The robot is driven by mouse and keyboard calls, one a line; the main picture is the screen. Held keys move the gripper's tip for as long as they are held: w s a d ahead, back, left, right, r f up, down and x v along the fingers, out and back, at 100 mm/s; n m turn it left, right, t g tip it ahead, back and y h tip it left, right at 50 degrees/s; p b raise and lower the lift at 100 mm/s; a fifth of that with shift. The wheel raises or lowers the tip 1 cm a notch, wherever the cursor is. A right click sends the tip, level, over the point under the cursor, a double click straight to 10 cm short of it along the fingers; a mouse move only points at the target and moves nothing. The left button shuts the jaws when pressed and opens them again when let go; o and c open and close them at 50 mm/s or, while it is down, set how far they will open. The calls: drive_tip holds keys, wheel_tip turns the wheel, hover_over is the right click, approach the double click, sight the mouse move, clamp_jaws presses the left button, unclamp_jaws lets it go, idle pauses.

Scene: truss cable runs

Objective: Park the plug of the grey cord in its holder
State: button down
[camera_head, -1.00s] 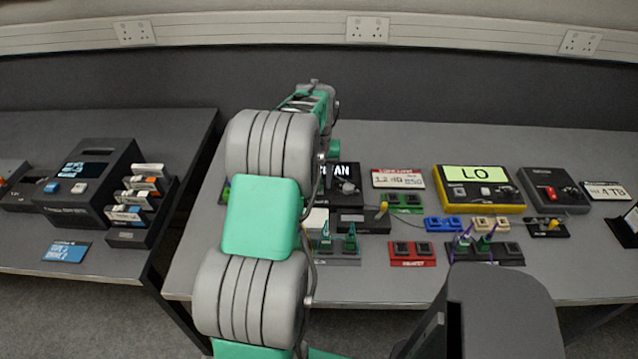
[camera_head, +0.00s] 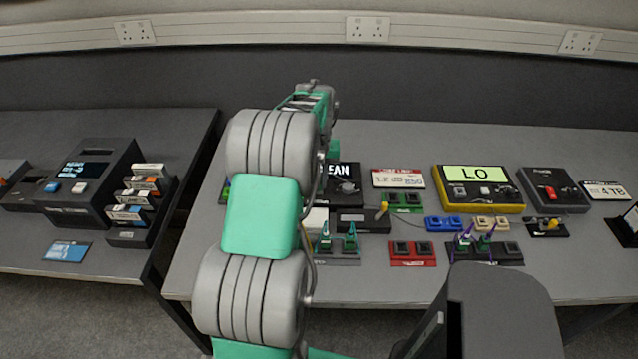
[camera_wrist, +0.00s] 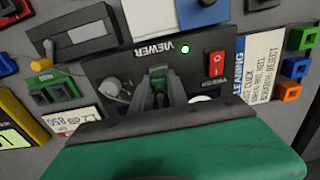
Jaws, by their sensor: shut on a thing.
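In the wrist view my gripper (camera_wrist: 160,92) is over the black VIEWER box (camera_wrist: 212,45), its fingertips low at the box face. A round grey part (camera_wrist: 115,88) is beside the fingers. In the head view the arm hides my gripper and part of the black box (camera_head: 345,190). I cannot clearly make out the grey cord or an empty holder.
The box has a red switch (camera_wrist: 216,63) and a lit green lamp. A green block (camera_head: 404,200), red block (camera_head: 411,252) and yellow-edged LO meter (camera_head: 478,190) are close by. Little bench is free there.

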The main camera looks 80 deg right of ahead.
sight(318, 178)
drive_tip(key=shift+r, duration=0.1)
idle(0.4)
drive_tip(key=shift+r+p, duration=1.6)
drive_tip(key=shift+r, duration=0.7)
drive_tip(key=shift+w, duration=0.1)
